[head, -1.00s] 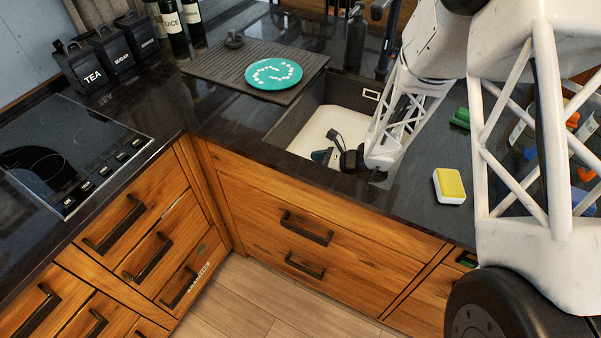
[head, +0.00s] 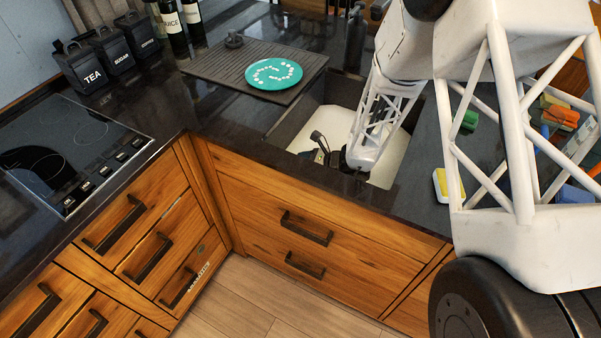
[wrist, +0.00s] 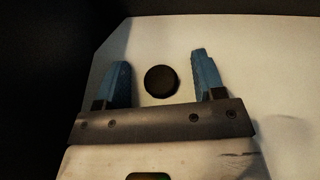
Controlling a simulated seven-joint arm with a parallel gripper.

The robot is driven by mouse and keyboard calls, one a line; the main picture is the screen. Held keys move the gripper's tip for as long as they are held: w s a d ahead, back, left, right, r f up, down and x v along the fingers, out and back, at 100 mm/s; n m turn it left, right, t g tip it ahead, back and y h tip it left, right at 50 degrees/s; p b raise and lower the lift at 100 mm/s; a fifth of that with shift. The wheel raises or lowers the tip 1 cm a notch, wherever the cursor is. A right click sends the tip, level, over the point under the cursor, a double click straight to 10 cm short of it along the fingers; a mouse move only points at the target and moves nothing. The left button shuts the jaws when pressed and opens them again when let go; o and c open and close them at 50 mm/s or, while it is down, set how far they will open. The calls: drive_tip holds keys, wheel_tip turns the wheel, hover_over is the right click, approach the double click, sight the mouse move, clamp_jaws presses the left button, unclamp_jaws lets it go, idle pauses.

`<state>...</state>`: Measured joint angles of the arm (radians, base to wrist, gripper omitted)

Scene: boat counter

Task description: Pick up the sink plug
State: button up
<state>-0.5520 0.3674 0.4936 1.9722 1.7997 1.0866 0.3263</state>
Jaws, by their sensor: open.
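In the wrist view the sink plug (wrist: 161,81) is a dark round disc on the pale sink floor (wrist: 245,70). My gripper (wrist: 161,77) is open, with its two blue fingers apart on either side of the plug in the picture. Neither finger visibly touches it, and the height gap is hard to tell. In the head view my gripper (head: 322,152) reaches down inside the sink (head: 404,150). The sink's front edge and my arm partly hide the fingers there, and I cannot make out the plug in that view.
A drainboard (head: 215,66) with a teal plate (head: 273,73) stands left of the sink. A yellow and white sponge (head: 447,186) lies to its right, near my arm. The sink walls are close around my gripper. A hob (head: 62,150) is at the left.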

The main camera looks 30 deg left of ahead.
drive_tip(key=shift+c, duration=0.4)
drive_tip(key=c, duration=0.9)
